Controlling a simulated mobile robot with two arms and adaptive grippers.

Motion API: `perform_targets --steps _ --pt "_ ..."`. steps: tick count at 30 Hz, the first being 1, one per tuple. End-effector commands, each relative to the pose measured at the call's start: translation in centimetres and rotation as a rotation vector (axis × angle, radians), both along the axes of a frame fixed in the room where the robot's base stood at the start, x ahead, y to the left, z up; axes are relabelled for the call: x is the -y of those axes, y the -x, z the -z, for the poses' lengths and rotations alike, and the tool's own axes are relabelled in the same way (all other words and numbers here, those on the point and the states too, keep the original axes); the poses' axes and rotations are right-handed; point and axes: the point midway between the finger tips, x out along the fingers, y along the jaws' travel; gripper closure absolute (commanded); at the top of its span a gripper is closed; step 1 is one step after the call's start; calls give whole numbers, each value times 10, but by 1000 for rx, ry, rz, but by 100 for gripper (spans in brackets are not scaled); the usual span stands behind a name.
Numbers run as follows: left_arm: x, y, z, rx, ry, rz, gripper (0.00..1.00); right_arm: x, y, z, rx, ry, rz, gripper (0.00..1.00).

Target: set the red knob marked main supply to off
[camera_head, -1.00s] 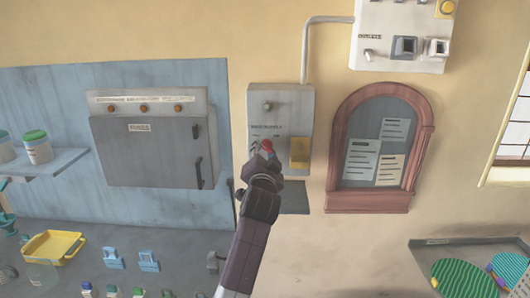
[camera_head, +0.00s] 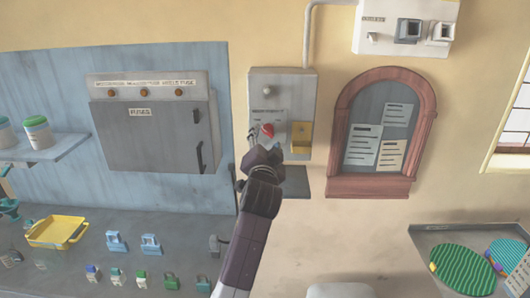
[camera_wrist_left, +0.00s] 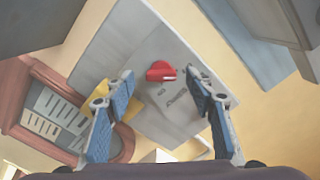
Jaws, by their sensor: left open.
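The red knob (camera_head: 267,130) sits on the front of the grey metal box (camera_head: 291,80) on the wall. It also shows in the left wrist view (camera_wrist_left: 161,71), between and beyond my fingertips, with dark lettering beside it that I cannot read. My left gripper (camera_head: 262,139) is in front of the box, just below the knob in the head view. In the left wrist view its two blue-padded fingers (camera_wrist_left: 157,88) are spread apart with nothing between them. They look apart from the knob. My right gripper does not show.
A yellow part (camera_head: 301,136) sits on the box right of the knob. A grey fuse cabinet (camera_head: 153,140) is to the left, an arched notice board (camera_head: 380,187) to the right. A white switch panel (camera_head: 383,42) is above. Padlocks (camera_head: 116,242) and a yellow tray (camera_head: 57,232) lie on the bench.

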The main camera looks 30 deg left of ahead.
Motion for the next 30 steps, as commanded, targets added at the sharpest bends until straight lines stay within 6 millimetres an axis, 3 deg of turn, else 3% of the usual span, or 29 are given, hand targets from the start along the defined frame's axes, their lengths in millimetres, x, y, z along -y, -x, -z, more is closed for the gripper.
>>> perform_targets --steps 6,13,18,30 --pt "24 38 1 0 2 2 50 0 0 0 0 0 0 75" --pt "42 68 1 -1 2 1 50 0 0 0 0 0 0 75" --pt "47 76 0 0 1 -1 50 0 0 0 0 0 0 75" --pt "47 77 0 0 1 -1 50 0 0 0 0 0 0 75"
